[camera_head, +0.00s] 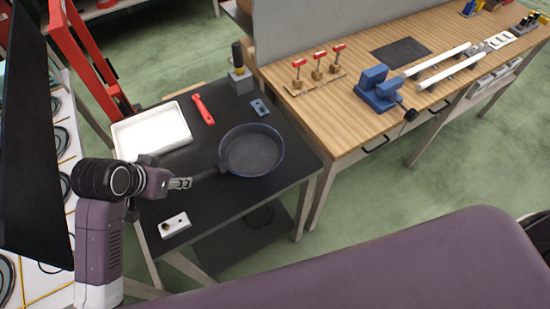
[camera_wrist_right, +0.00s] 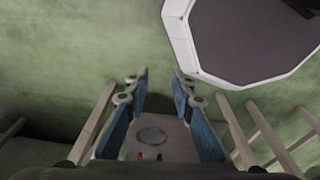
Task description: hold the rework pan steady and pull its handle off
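The pan (camera_head: 252,150), dark with a blue rim, sits on the black table top. Its dark handle (camera_head: 207,174) points left and slightly toward me. My left gripper (camera_head: 188,183) is at the outer end of the handle, with its fingertips meeting or overlapping it. I cannot tell whether the fingers are clamped on it. My right gripper (camera_wrist_right: 160,75) is open and empty in the right wrist view, its two blue-padded fingers apart. It does not show in the head view, and no pan is between its fingers.
On the black table (camera_head: 290,178) are a white tray (camera_head: 152,132), a red tool (camera_head: 203,109), a small blue block (camera_head: 260,107), a white block (camera_head: 174,225) and a grey block with a screwdriver (camera_head: 240,80). A wooden bench (camera_head: 345,113) with a blue vise (camera_head: 377,90) stands right.

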